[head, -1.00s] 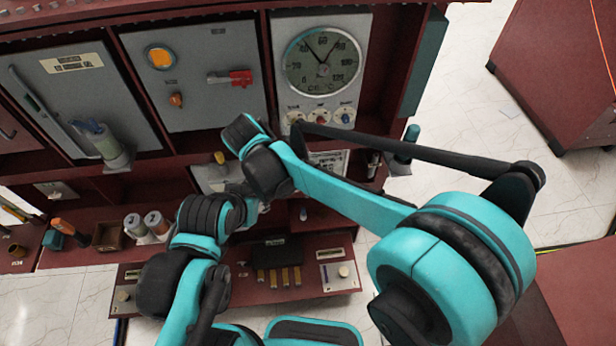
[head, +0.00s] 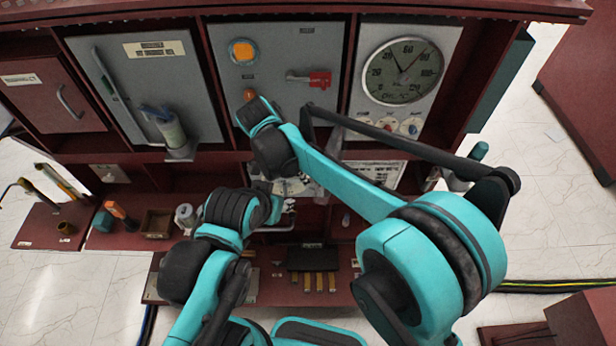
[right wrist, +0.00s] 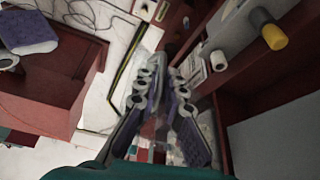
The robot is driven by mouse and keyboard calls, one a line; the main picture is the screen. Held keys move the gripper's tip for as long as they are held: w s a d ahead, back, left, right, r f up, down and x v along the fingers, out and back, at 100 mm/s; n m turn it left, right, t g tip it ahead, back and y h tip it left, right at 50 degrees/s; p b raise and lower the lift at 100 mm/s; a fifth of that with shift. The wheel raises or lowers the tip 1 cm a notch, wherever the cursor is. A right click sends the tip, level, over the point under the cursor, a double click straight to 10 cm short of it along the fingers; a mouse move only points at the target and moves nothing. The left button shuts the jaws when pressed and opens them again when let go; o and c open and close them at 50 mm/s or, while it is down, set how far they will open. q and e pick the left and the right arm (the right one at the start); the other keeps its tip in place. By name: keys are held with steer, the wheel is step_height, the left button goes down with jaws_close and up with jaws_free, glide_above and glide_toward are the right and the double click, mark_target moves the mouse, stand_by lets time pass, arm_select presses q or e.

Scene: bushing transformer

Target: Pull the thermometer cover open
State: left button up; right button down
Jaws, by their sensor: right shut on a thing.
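The round thermometer dial (head: 403,71) is on a light grey panel at the upper right of the cabinet in the head view. A faint clear strip (head: 335,138) stands at the left of that panel and looks like the thermometer cover seen nearly edge-on. My right gripper (right wrist: 161,85) has its purple-padded fingers close together in the right wrist view. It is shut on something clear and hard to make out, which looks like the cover. In the head view my right arm largely hides this gripper. My left gripper cannot be made out clearly in the head view.
A red switch handle (head: 318,78) and an orange lamp (head: 242,50) are on the panel left of the dial. A lower shelf holds a wooden box (head: 157,223) and tools. Open white floor (head: 525,240) lies right of the cabinet.

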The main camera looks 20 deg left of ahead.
steer(key=shift+a, duration=0.15)
steer(key=c, duration=1.6)
jaws_free()
steer(key=shift+w, duration=0.15)
steer(key=shift+c, duration=0.2)
steer(key=v, duration=1.2)
